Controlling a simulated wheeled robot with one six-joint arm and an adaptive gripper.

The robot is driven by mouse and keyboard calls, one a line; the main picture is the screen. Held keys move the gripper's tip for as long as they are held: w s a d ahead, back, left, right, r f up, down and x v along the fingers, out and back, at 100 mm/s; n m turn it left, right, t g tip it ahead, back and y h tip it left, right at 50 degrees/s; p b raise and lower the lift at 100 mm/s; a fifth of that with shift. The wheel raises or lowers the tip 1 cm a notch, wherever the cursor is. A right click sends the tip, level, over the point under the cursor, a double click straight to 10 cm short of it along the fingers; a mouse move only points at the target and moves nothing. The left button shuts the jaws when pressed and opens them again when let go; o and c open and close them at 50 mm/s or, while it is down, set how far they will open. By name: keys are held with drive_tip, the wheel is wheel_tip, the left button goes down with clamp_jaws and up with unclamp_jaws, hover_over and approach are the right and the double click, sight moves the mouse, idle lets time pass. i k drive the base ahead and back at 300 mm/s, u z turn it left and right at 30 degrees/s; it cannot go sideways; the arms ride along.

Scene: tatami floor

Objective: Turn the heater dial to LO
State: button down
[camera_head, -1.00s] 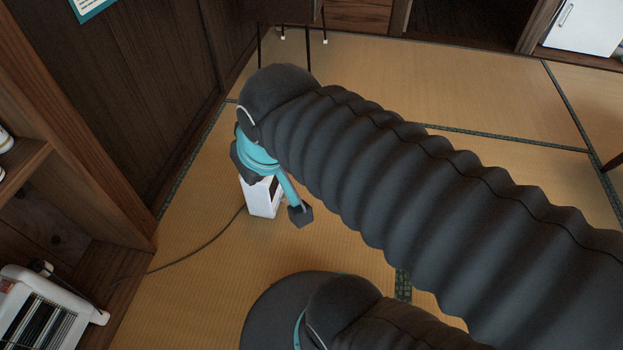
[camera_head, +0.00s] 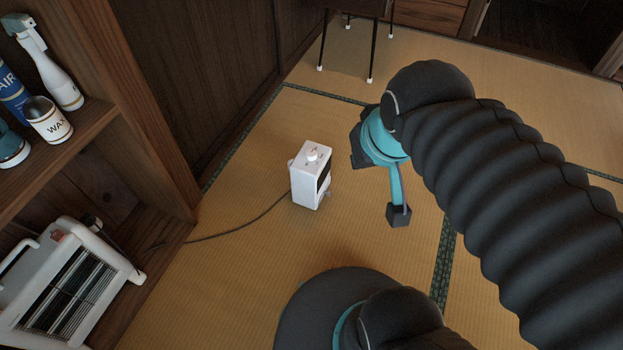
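A small white heater (camera_head: 306,190) stands upright on the tatami, left of centre. Its white round dial (camera_head: 312,155) is on the top face and unobstructed; small marks around it are too small to read, so its setting cannot be told. My gripper (camera_head: 397,212) is to the right of the heater in the picture and apart from it. A teal link ends in a dark fingertip pointing down. The other finger cannot be made out clearly, and nothing is seen held.
Thin-legged furniture (camera_head: 355,45) stands behind. Tatami between heater and gripper is clear.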

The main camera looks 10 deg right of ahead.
sight(310, 154)
drive_tip(key=k, duration=0.95)
drive_tip(key=u, duration=1.05)
drive_tip(key=i, duration=0.75)
drive_tip(key=z, duration=0.55)
drive_tip(key=i, duration=0.65)
drive_tip(key=z, duration=0.5)
